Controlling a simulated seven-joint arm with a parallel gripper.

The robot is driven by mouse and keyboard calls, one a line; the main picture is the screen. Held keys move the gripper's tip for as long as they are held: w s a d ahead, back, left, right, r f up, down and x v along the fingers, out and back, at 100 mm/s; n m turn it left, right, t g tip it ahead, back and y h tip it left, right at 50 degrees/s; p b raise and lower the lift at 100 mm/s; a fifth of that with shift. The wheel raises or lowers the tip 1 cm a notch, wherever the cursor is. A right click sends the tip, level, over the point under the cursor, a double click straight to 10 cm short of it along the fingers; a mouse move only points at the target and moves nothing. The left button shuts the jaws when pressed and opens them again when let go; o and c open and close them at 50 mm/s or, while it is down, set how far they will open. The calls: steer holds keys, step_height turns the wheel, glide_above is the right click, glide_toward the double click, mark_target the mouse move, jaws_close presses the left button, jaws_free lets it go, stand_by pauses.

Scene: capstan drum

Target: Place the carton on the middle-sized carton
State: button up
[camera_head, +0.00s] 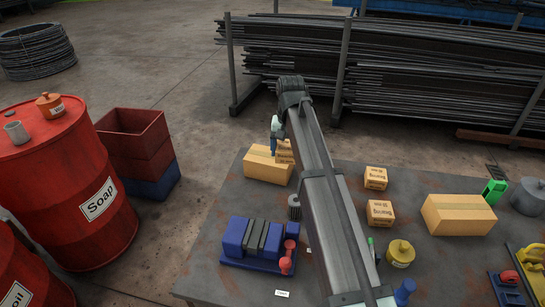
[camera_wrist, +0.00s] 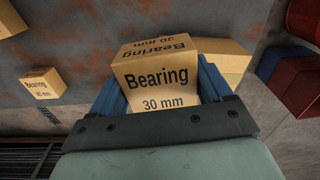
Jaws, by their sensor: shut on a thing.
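My gripper (camera_head: 277,138) is shut on a small tan carton (camera_head: 287,155), printed "Bearing 30 mm" in the wrist view (camera_wrist: 160,78). The blue fingers grip its two sides. A larger tan carton (camera_head: 262,168) sits on the table, partly hidden behind the held carton; it also shows in the wrist view (camera_wrist: 228,62). I cannot tell whether the two touch. To the right stand a small carton (camera_head: 376,178), a slightly larger one (camera_head: 380,213) and a big wide one (camera_head: 458,215). Which is the middle-sized one is not certain.
A blue vise-like tool (camera_head: 252,240) with red parts lies at the table's front left. A yellow weight (camera_head: 400,253) and a green item (camera_head: 494,191) are on the right. Red drums (camera_head: 70,190) and stacked crates (camera_head: 140,150) stand left of the table.

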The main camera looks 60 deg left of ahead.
glide_toward(269, 155)
step_height(269, 155, up, 2)
steer(key=d, duration=0.3)
steer(key=shift+a+r+m, duration=0.55)
steer(key=shift+a+m, duration=0.05)
steer(key=shift+a, duration=0.95)
steer(key=shift+w+f, duration=0.1)
steer(key=shift+f, duration=4.65)
steer(key=o, duration=1)
steer(key=shift+f, duration=0.1)
steer(key=shift+o, duration=0.2)
step_height(269, 155, up, 12)
